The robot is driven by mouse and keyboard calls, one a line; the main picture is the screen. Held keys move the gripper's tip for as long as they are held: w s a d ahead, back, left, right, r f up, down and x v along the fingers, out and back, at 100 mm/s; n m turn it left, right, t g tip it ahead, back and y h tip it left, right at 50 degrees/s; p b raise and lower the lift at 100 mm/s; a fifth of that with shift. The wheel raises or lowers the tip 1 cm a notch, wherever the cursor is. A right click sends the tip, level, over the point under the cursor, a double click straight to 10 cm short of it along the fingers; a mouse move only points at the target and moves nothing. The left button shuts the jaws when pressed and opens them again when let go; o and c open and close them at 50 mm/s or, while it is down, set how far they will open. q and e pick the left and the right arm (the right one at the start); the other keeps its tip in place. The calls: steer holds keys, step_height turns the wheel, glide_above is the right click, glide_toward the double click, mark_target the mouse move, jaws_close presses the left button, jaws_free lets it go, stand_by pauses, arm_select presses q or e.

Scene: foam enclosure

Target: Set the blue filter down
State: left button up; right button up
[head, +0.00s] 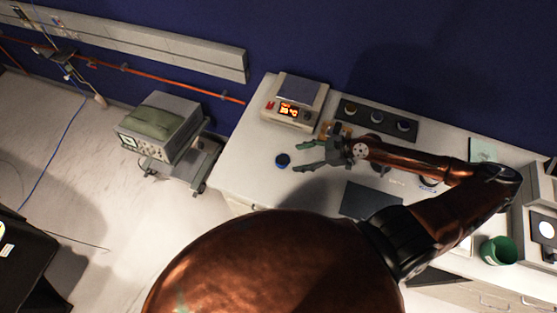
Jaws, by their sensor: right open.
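The blue filter (282,160) is a small dark round piece with a blue rim. It rests on the white bench top (243,175), near the bench's left edge. My right gripper (302,157) comes in from the right, its fingers spread open and pointing left. The filter lies just beyond the fingertips, and I see a small gap between them. My left gripper is not in view.
Behind my gripper is a dark holder (376,119) with several round filters. A dark flat plate (370,200) and a green cup (498,250) are to the right.

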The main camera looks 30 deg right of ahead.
mark_target(282, 160)
steer(key=shift+x, duration=0.95)
steer(key=p+x, duration=0.1)
steer(key=x, duration=0.2)
steer(key=shift+w+a+r+p, duration=0.2)
steer(key=shift+w+a+p, duration=0.05)
steer(key=shift+p, duration=0.15)
steer(key=shift+w+a+f, duration=0.25)
steer(key=shift+a+f, duration=0.1)
steer(key=shift+f, duration=0.15)
steer(key=shift+c, duration=0.3)
steer(key=c, duration=1.3)
steer(key=shift+r, duration=0.1)
